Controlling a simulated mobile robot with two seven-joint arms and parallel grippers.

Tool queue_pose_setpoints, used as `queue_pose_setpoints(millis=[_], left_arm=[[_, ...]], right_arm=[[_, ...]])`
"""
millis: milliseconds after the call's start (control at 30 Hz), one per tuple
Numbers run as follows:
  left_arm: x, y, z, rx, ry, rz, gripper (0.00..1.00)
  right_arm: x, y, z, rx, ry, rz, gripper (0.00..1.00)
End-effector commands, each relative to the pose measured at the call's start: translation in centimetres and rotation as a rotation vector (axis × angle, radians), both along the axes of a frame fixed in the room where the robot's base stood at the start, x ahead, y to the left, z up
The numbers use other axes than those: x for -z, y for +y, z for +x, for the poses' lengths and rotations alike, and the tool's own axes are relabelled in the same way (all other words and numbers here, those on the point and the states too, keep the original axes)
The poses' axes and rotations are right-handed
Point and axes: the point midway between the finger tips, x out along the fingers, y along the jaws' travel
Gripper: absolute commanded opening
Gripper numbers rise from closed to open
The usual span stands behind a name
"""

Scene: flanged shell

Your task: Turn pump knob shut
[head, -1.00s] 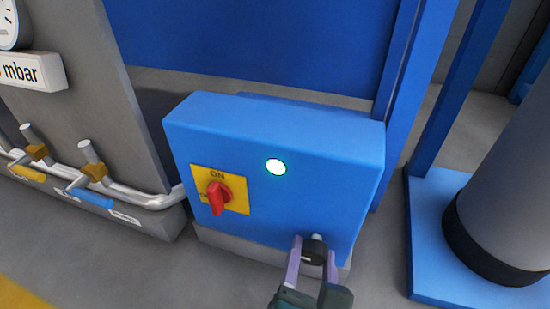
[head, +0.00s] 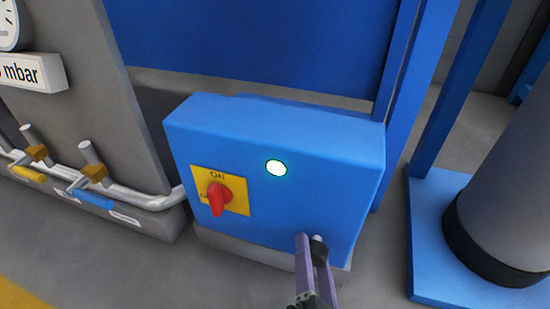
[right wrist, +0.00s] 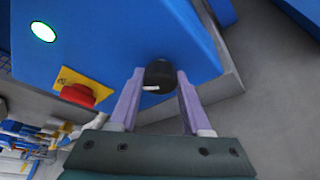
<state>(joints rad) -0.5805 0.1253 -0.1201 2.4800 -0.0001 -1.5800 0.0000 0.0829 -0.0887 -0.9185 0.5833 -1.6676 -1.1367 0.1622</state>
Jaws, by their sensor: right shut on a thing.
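The pump knob (head: 319,249) is a small black round knob low on the front of the blue box, near its right edge. It also shows in the right wrist view (right wrist: 159,74), with a white mark on its face pointing left there. My right gripper (head: 311,251) has its two purple fingers on either side of the knob and is shut on it; the fingertips also show in the right wrist view (right wrist: 158,82). The fingers partly hide the knob in the head view. My left gripper is not in view.
The blue box (head: 300,125) carries a lit white-green lamp (head: 276,168) and a red rotary switch (head: 218,198) on a yellow plate. Pipes with a blue-handled valve (head: 92,198) lie to the left. A grey cylinder on a blue base (head: 430,270) stands to the right.

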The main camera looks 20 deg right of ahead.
Motion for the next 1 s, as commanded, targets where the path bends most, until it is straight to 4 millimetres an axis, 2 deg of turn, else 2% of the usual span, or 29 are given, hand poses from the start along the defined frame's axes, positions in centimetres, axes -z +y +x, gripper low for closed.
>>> queue_pose_setpoints(millis=[533, 567, 800, 1000], left_arm=[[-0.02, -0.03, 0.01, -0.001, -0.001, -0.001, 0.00], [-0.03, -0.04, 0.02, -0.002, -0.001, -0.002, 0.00], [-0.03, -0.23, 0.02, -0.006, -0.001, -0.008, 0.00], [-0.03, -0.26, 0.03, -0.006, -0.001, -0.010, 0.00]], right_arm=[[-0.12, -0.05, 0.09, 0.003, -0.022, 0.026, 0.00], [-0.12, -0.04, 0.09, 0.003, -0.022, 0.026, 0.50], [-0.07, -0.03, 0.06, 0.002, -0.020, 0.026, 0.77], [-0.04, -0.01, 0.03, 0.002, -0.019, 0.026, 0.78]])
